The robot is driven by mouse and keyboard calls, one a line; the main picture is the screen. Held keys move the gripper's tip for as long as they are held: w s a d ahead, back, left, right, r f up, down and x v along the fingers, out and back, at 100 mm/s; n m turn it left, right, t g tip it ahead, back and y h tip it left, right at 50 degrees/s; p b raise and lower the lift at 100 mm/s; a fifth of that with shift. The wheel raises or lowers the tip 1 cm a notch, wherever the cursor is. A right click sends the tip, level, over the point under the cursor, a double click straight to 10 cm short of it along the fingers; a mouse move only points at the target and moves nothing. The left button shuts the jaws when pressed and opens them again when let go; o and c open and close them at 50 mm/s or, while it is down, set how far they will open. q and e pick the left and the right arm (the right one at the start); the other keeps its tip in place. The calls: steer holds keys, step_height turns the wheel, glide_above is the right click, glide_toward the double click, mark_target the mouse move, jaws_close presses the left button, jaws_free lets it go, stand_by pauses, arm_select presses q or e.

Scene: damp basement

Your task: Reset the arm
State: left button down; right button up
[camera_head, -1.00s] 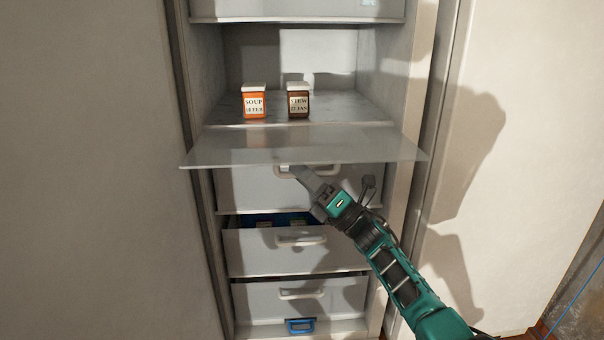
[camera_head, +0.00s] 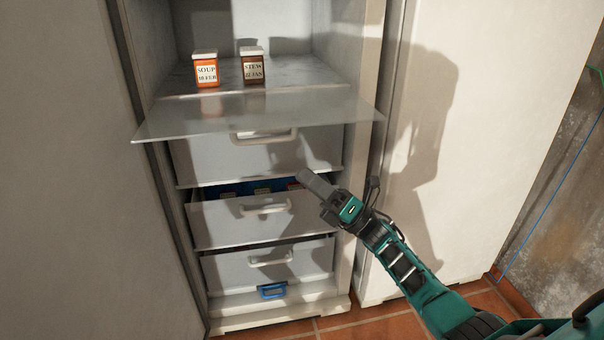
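My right gripper (camera_head: 316,184) is in front of the open freezer, before its drawers and below the clear flap. Its arm comes in from the lower right. The fingers look like one flat grey shape, so I cannot tell whether they are open or shut. Nothing shows hanging from them. My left gripper is out of view.
An orange soup tub (camera_head: 206,70) and a brown stew tub (camera_head: 252,66) stand on the shelf above the clear flap (camera_head: 255,118). The middle drawer (camera_head: 240,220) is partly open below. An open door (camera_head: 470,130) stands at the right over a tiled floor (camera_head: 370,322).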

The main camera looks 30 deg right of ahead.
stand_by(0.4)
